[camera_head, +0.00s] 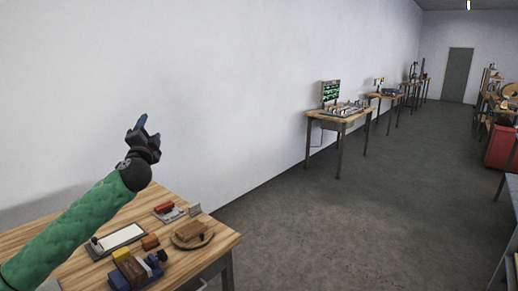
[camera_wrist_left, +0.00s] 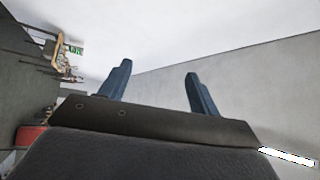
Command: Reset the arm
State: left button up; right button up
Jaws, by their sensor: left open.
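My left arm (camera_head: 75,230), in a green sleeve, reaches up from the lower left in the head view. My left gripper (camera_head: 148,128) is raised above the wooden table and in front of the white wall, apart from everything on the table. In the left wrist view its two blue fingers (camera_wrist_left: 158,88) stand apart with nothing between them, so it is open and empty. My right gripper is in neither view.
The wooden table (camera_head: 222,240) below holds a framed white panel (camera_head: 118,238), a round wooden board (camera_head: 208,240), a red item (camera_head: 164,207) and coloured blocks (camera_head: 130,267). More workbenches (camera_head: 340,117) line the wall. The grey floor (camera_head: 330,230) is open at centre.

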pick_arm(q)
jog(key=s+d+f+n+g+h+b, duration=0.15)
jog(key=s+d+f+g, duration=0.25)
jog(key=s+f, duration=0.65)
jog(key=s+d+f+n+g, duration=0.35)
jog(key=s+d+f, duration=0.2)
jog(key=f, duration=0.95)
jog(key=s+d+f+n+g+b, duration=0.15)
jog(key=s+d+f+g, duration=0.3)
jog(key=s+f, duration=0.55)
jog(key=s+d+f+n+g+h+b, duration=0.1)
jog(key=s+d+f+n+g, duration=0.1)
jog(key=s+f, duration=1.2)
jog(key=s+d+f+n+g+h+b, duration=0.1)
jog(key=s+d+f+g, duration=0.3)
jog(key=s+f, duration=1.1)
jog(key=shift+s+f+n+g+h+b, duration=0.2)
jog(key=shift+s+n+g+h+b, duration=0.25)
jog(key=shift+s+g, duration=0.6)
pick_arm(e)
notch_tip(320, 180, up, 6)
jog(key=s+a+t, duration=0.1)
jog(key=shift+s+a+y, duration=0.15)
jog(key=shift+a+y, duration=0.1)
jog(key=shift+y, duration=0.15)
pick_arm(q)
jog(key=shift+s+t, duration=0.25)
